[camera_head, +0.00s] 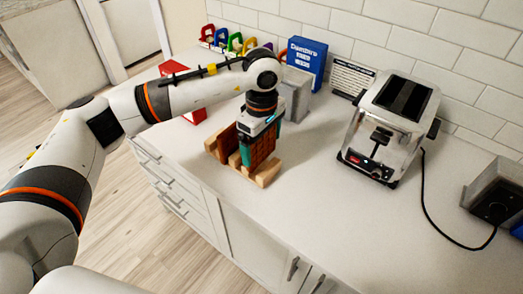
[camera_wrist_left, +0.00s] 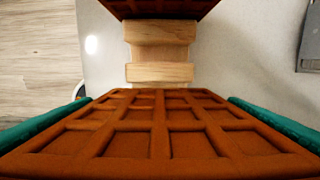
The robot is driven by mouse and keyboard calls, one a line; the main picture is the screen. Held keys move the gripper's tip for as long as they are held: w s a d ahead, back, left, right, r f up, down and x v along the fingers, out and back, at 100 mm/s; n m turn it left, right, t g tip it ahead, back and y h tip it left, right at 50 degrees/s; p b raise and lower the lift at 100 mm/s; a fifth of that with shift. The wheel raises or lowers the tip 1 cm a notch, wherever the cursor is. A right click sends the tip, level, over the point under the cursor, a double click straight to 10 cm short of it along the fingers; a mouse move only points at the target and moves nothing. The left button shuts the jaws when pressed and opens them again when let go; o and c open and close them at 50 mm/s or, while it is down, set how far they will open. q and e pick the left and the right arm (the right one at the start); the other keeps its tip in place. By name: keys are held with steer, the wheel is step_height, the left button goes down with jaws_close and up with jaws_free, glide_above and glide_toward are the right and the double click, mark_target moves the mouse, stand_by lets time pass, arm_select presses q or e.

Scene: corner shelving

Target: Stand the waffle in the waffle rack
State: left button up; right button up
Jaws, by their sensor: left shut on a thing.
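My left gripper (camera_head: 257,150) points down over the wooden waffle rack (camera_head: 222,143) near the counter's front edge. Its green fingers are shut on a brown, grid-patterned waffle (camera_head: 264,147), which looks upright. In the left wrist view the waffle (camera_wrist_left: 160,135) fills the lower middle between the two green fingers, with the pale wooden rack (camera_wrist_left: 160,50) beyond it. Another brown grid-patterned piece (camera_wrist_left: 150,8) shows at the top edge there. The waffle's lower edge is hidden, so I cannot tell whether it touches the rack. My right gripper is not in view.
A chrome toaster (camera_head: 385,135) with a black cord stands right of the rack. Behind are a grey box (camera_head: 295,95), a blue box (camera_head: 305,58) and several coloured items (camera_head: 235,42). A red item (camera_head: 175,68) lies behind my left arm. The front-middle counter is clear.

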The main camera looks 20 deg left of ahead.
mark_target(262, 153)
arm_select(q)
step_height(262, 153, down, 3)
steer(key=shift+s+f+p, duration=0.1)
steer(key=shift+f+p, duration=0.05)
steer(key=shift+p, duration=0.3)
steer(key=shift+f, duration=0.15)
steer(key=shift+f+b, duration=0.2)
steer(key=shift+b, duration=0.2)
steer(key=o, duration=0.6)
steer(key=shift+r+p, duration=0.25)
steer(key=shift+p, duration=0.1)
step_height(262, 153, up, 11)
steer(key=shift+r+b, duration=0.1)
steer(key=shift+b, duration=1.05)
steer(key=shift+r, duration=0.4)
steer(key=shift+f, duration=0.1)
